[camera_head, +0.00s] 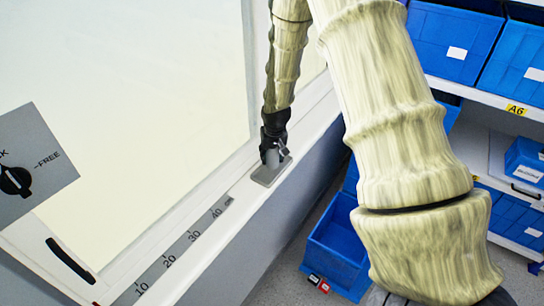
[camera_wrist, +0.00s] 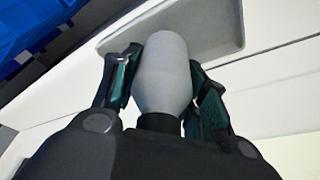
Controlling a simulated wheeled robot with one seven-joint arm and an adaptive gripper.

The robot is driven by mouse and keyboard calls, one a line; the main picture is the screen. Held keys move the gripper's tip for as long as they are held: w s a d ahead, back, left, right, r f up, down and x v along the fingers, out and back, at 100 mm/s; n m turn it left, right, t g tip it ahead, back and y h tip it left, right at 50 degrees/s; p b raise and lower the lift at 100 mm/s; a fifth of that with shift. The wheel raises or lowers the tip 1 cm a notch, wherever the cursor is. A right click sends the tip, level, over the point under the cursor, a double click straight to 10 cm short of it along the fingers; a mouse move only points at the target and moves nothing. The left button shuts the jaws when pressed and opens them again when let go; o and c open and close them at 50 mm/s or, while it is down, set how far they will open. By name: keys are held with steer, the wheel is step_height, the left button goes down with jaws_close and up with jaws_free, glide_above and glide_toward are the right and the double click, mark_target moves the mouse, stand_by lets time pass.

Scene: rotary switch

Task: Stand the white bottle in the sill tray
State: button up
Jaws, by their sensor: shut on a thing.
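The white bottle (camera_wrist: 163,75) is between the two fingers of my gripper (camera_wrist: 164,85) in the wrist view. It looks pale grey-white, with a dark part at the end nearest my palm. My gripper (camera_head: 274,143) is shut on it. In the head view a small part of the bottle (camera_head: 272,158) shows below the fingers, roughly upright. The sill tray (camera_head: 264,182) is a shallow grey tray on the window sill, directly below my gripper. In the wrist view the tray (camera_wrist: 225,22) lies beyond the bottle's far end. I cannot tell whether the bottle touches the tray floor.
A marked scale strip (camera_head: 180,250) runs along the white sill (camera_head: 215,232). The window frame and pane stand left of the tray. A grey panel with a rotary switch (camera_head: 14,181) is at far left. Blue bins (camera_head: 338,248) and shelves are at right, beyond the sill edge.

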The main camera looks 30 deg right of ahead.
mark_target(274, 154)
steer(key=shift+f, duration=0.85)
steer(key=shift+f, duration=0.15)
steer(key=o, duration=1.1)
steer(key=shift+c, duration=0.2)
steer(key=shift+r, duration=0.2)
steer(key=shift+b+v, duration=1.25)
steer(key=shift+v, duration=4.65)
